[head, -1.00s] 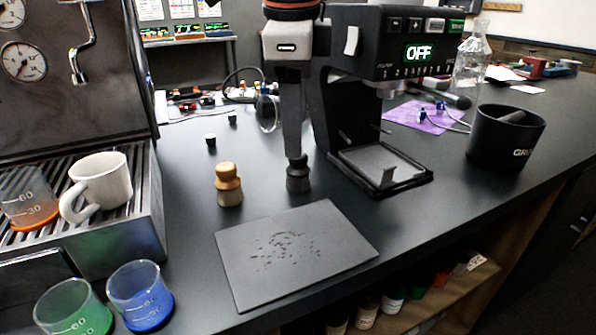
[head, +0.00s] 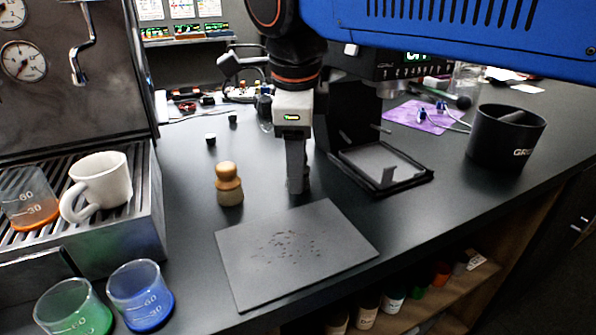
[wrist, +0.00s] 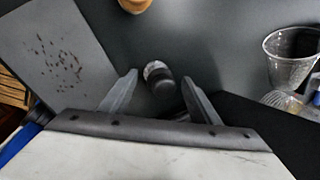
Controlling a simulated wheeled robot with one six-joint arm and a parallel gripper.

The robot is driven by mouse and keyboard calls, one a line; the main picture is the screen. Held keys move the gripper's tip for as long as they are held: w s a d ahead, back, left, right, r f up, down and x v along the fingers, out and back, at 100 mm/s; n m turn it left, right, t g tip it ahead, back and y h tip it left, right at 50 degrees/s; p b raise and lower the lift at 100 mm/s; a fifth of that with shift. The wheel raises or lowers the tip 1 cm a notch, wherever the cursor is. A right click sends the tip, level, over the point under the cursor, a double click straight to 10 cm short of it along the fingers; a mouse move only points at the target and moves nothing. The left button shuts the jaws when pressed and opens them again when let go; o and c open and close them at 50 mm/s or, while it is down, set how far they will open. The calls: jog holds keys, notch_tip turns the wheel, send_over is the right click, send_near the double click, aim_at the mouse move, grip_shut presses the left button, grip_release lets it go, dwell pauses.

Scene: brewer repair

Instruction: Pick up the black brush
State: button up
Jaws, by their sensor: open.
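The black brush (wrist: 162,88) shows in the wrist view as a short dark cylinder with a pale end, between the two fingers. In the head view it is largely hidden behind my fingers. My gripper (wrist: 160,78) is open, with a finger on each side of the brush; I cannot tell whether either touches it. In the head view my gripper (head: 297,180) points down at the counter, right of a wooden-handled brush (head: 228,184).
A grey mat (head: 290,280) with dark specks lies in front. The grinder (head: 350,130) stands close on the right, with a black knock bin (head: 506,137) beyond. The espresso machine (head: 75,90), a white cup (head: 103,185) and beakers (head: 140,295) are left.

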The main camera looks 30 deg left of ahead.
jog(key=c, duration=1.2)
jog(key=shift+r, duration=0.1)
jog(key=shift+r, duration=0.3)
jog(key=shift+c, duration=0.9)
jog(key=v, duration=0.3)
jog(key=w+v, duration=0.1)
jog(key=v, duration=0.2)
jog(key=w+v, duration=0.1)
jog(key=v, duration=0.2)
jog(key=shift+a+r, duration=0.25)
jog(key=shift+a, duration=0.15)
